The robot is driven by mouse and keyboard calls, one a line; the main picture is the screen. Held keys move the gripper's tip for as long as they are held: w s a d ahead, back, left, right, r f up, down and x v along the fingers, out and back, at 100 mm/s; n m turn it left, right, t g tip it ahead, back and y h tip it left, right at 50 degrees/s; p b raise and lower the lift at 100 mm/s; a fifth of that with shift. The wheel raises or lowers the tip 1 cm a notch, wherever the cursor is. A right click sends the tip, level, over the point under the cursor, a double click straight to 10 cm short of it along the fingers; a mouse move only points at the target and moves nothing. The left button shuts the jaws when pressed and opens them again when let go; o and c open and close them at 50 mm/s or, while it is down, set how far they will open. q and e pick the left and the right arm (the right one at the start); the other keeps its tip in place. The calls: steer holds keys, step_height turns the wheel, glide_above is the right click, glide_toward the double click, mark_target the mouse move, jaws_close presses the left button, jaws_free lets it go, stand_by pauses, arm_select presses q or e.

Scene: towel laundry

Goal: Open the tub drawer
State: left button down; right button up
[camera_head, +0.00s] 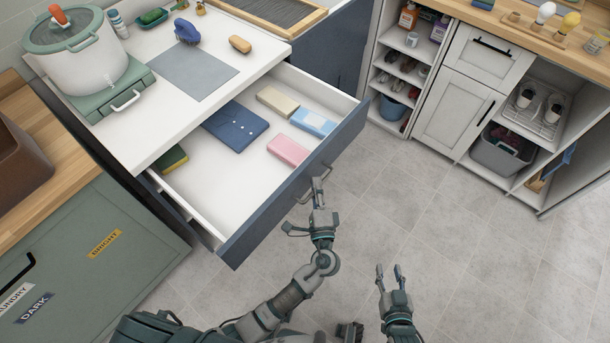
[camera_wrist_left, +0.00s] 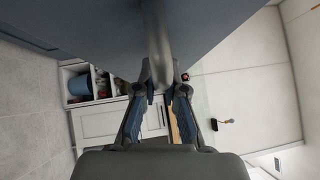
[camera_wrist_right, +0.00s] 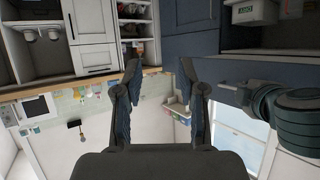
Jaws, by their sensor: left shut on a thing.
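The tub drawer (camera_head: 340,144) is blue-fronted with a white inside and stands pulled well out from under the white counter. Inside it lie a blue folded item (camera_head: 236,126), a pink box (camera_head: 288,150), a light blue box (camera_head: 313,122), a beige box (camera_head: 277,101) and a green and yellow sponge (camera_head: 173,158). My left gripper (camera_head: 318,192) is at the drawer's front, shut on the bar handle (camera_head: 304,193). The handle also runs between its fingers in the left wrist view (camera_wrist_left: 159,45). My right gripper (camera_head: 389,274) is open and empty above the floor.
The counter (camera_head: 120,135) holds a white tub (camera_head: 84,58), a grey mat (camera_head: 193,73) and a tan brush (camera_head: 240,44). White cabinets (camera_head: 452,112) stand at the back right. The tiled floor (camera_head: 460,240) between is clear. A green cabinet (camera_head: 90,270) stands at the left.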

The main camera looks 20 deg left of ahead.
arm_select(q)
steer(key=shift+s+d+f, duration=0.2)
steer(key=shift+d+f, duration=0.05)
steer(key=shift+f, duration=0.2)
steer(key=shift+s+d+r, duration=0.1)
steer(key=shift+s+d, duration=0.05)
steer(key=shift+d, duration=0.4)
steer(key=c, duration=1.2)
jaws_free()
steer(key=v, duration=1.1)
steer(key=shift+s+a, duration=0.15)
steer(key=shift+s, duration=0.15)
